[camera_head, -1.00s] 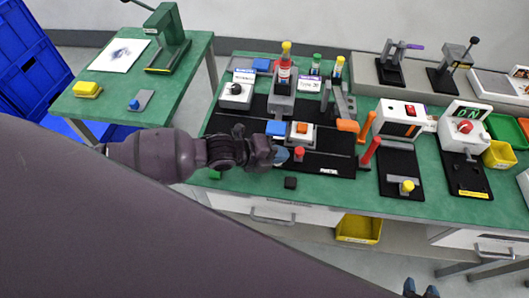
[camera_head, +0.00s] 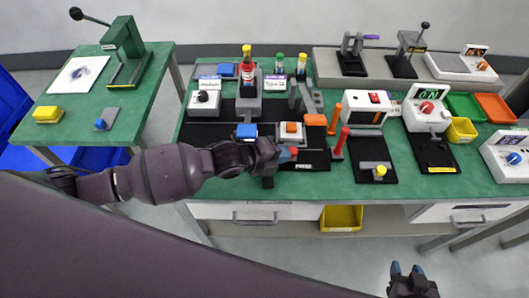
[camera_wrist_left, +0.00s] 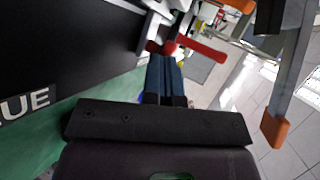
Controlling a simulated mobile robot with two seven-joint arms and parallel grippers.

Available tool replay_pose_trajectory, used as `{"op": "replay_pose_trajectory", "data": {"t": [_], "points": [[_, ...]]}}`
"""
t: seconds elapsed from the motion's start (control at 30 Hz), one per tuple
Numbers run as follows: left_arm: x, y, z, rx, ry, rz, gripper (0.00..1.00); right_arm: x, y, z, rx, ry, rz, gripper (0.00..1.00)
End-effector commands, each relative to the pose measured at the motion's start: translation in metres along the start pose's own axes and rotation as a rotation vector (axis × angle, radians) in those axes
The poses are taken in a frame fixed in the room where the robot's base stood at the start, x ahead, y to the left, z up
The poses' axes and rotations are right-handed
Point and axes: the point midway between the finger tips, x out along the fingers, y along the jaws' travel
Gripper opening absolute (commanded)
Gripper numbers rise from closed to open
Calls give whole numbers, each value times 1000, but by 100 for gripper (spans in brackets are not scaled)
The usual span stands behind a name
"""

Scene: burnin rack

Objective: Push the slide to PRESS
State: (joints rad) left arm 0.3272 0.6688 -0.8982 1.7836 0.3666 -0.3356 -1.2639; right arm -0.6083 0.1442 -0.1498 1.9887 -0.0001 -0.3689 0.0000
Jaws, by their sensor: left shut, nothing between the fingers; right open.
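A small red knob (camera_head: 294,151) stands at the front of a black fixture plate (camera_head: 318,166) on the green bench. It may belong to the slide; no PRESS mark is legible. My left gripper (camera_head: 286,155) is shut and empty, with its blue fingertips just left of the red knob. In the left wrist view the shut fingers (camera_wrist_left: 166,68) point at a red knob (camera_wrist_left: 170,47), close to it; contact cannot be told. White letters ending in "UE" show on the black plate there. My right gripper (camera_head: 407,269) is open and empty at the bottom, in front of the bench.
Blue (camera_head: 247,131) and orange (camera_head: 291,128) buttons sit behind the left gripper. Upright red (camera_head: 340,142) and orange (camera_head: 334,118) handles stand to its right. A yellow knob (camera_head: 380,171) is on another black plate. A yellow bin (camera_head: 341,217) is below the bench.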

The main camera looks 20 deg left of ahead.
Motion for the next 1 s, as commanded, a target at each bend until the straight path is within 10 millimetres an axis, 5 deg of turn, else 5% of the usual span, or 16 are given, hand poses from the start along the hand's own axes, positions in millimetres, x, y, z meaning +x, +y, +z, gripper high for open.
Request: {"op": "replay_pose_trajectory", "data": {"t": [0.2, 0.63, 1.0], "points": [[26, -13, -14, 0, -1, -1, 0, 3, -1, -7, 0, 12, -2, 43], [30, -15, -18, -1, 2, 0, 0, 4, -2, -9, 2, 17, -2, 43], [-7, -3, -15, 1, -5, 2, 0, -2, 0, -3, 2, 4, 0, 43]]}}
